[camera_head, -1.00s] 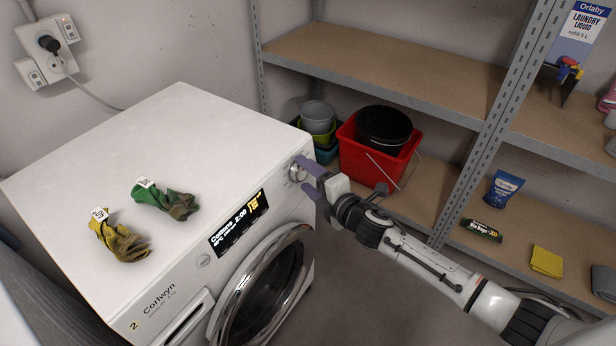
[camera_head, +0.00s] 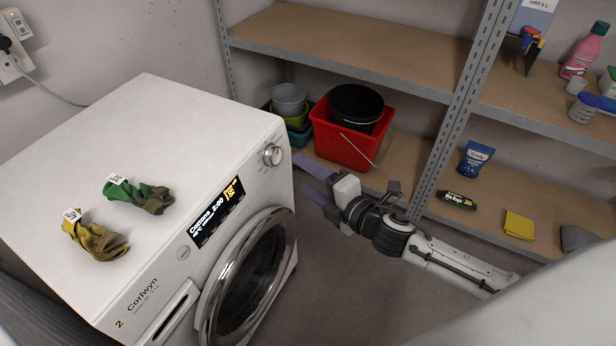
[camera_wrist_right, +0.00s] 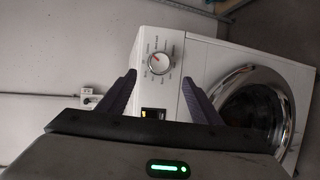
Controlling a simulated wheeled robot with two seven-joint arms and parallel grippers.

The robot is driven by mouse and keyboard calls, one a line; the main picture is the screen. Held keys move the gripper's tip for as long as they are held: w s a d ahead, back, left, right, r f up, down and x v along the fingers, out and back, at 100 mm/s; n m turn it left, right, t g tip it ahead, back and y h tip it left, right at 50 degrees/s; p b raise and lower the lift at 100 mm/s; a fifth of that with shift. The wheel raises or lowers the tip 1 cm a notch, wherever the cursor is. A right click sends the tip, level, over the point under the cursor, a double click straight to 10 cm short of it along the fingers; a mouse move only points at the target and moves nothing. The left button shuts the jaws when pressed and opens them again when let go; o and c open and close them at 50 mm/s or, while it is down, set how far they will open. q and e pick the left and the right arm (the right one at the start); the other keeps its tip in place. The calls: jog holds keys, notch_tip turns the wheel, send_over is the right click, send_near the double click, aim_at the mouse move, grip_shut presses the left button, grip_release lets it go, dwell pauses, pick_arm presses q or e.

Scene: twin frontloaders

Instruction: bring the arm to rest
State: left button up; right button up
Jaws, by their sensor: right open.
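My right gripper (camera_head: 308,180) is open and empty, its two purple fingers apart in the air to the right of the washing machine (camera_head: 190,120). In the right wrist view the open fingers (camera_wrist_right: 160,98) point toward the machine's front, with nothing between them. The machine's round dial (camera_head: 272,155) is clear of the gripper; it also shows in the right wrist view (camera_wrist_right: 159,62). The lit display (camera_head: 216,212) and the round door (camera_head: 248,275) are on the same front, and the door looks shut. My left gripper is not in view.
Green gloves (camera_head: 140,194) and yellow gloves (camera_head: 95,238), both tagged, lie on the machine top. Behind my right arm stands a metal shelf (camera_head: 452,150) with a red bucket (camera_head: 345,140), a blue pouch (camera_head: 475,158) and a yellow cloth (camera_head: 519,225). Floor between machine and shelf is clear.

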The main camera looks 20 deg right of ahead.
jog(key=s+a+f+m+g+h, duration=0.1)
jog(key=s+a+f+m+g, duration=0.1)
jog(key=s+f+m, duration=0.7)
jog(key=s+a+f+m+g, duration=0.2)
jog(key=s+f+m, duration=0.6)
jog(key=s, duration=0.8)
jog(key=m+g, duration=0.2)
jog(key=m, duration=0.1)
jog(key=shift+f+h, duration=0.4)
